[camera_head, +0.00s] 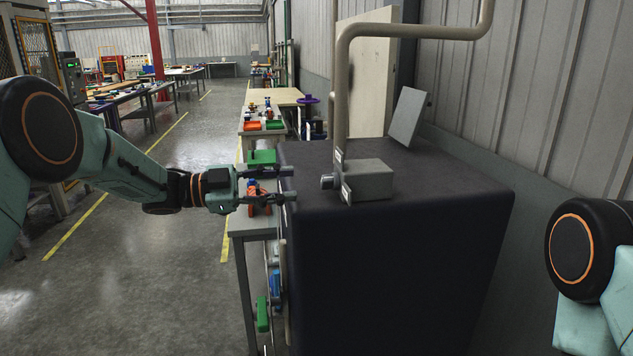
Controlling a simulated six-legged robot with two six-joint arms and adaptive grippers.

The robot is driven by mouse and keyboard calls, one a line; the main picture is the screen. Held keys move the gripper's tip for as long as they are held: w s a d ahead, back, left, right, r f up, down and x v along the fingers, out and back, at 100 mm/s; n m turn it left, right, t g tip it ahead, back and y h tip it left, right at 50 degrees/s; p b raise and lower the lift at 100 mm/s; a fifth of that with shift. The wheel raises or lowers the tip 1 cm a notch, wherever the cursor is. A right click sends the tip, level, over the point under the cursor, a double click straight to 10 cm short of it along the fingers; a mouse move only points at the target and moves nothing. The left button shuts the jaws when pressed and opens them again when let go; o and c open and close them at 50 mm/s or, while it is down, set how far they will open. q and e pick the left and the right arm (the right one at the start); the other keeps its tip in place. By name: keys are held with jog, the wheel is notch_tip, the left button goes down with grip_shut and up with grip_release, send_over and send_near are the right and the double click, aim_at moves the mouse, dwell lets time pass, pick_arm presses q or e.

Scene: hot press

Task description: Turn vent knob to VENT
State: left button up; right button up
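The hot press is a large dark box (395,260) filling the middle and right of the view. On its top sits a grey block (369,181) with a small round knob-like part (327,182) on its left side and small pale label plates beside it. I cannot read the labels or be sure this is the vent knob. My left gripper (291,186) reaches in from the left, its two fingers spread apart, one above the other. The fingertips are at the press's left edge, left of the round part. I see nothing held between them. My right gripper is out of view.
A bent beige pipe (341,90) rises behind the grey block. A tilted grey panel (407,117) stands at the back of the press top. Green handles (262,314) show low on the press's left side. A workbench (250,226) stands behind the gripper; open floor lies left.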

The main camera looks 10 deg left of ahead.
aim_at(322, 181)
pick_arm(q)
jog(key=x, duration=0.6)
jog(key=shift+w+a+f+p, duration=0.1)
jog(key=shift+p, duration=0.3)
jog(key=shift+d, duration=0.55)
jog(key=shift+w, duration=0.1)
jog(key=shift+c, duration=0.2)
jog(key=shift+a, duration=0.15)
jog(key=c, duration=0.3)
grip_shut()
